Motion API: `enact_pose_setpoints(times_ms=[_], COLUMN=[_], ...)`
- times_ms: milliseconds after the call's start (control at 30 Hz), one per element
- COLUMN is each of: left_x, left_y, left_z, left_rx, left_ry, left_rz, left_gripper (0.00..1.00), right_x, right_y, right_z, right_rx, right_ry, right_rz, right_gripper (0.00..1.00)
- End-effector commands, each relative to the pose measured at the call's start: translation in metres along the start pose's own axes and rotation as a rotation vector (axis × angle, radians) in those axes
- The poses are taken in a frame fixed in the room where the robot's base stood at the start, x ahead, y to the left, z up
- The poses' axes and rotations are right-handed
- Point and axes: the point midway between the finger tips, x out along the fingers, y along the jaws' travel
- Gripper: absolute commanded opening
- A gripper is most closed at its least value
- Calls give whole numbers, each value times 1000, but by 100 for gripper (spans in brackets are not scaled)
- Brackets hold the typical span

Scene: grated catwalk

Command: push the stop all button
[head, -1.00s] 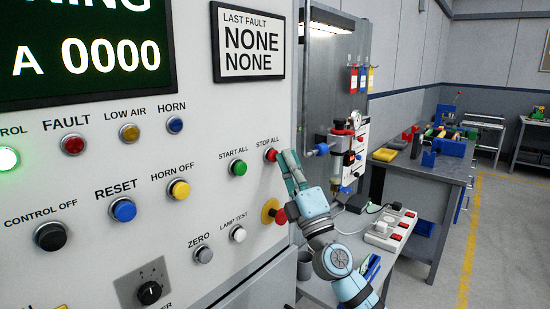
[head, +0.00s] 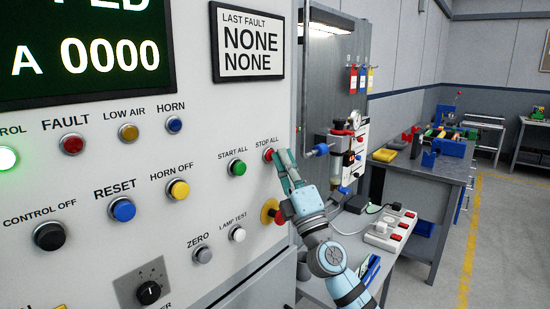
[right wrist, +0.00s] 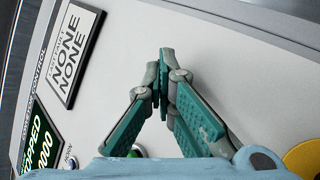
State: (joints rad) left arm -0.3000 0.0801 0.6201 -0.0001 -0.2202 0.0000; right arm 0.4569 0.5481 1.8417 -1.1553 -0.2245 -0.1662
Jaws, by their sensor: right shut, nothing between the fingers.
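The red STOP ALL button (head: 269,155) is on the white control panel (head: 200,225), under its label and right of the green START ALL button (head: 237,167). My right gripper (head: 280,154) is shut and empty, with its fingertips at the button and seemingly touching it. In the right wrist view the closed fingertips (right wrist: 163,62) are against the panel face and the red button is hidden behind them. The display (head: 85,50) shows letters ending in "PED" above "A 0000"; in the right wrist view the display (right wrist: 40,145) reads "STOPPED". My left gripper is not in view.
A red knob on a yellow base (head: 268,211) sits just below, close to my right gripper. Other buttons, such as the white LAMP TEST (head: 237,233), are further left. A bench with a power strip (head: 390,232) stands right of the panel.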

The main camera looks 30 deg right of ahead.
Motion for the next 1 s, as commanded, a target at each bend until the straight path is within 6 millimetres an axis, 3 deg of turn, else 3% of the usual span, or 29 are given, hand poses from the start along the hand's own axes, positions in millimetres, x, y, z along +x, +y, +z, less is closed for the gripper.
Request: enact_pose_setpoints(times_ms=[1000], left_x=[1], left_y=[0], left_z=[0], left_rx=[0], left_ry=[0], left_rz=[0], left_gripper=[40], right_x=[-18], right_y=[13], right_z=[12], right_rx=[0], right_ry=[0], right_rz=[0], right_gripper=[0])
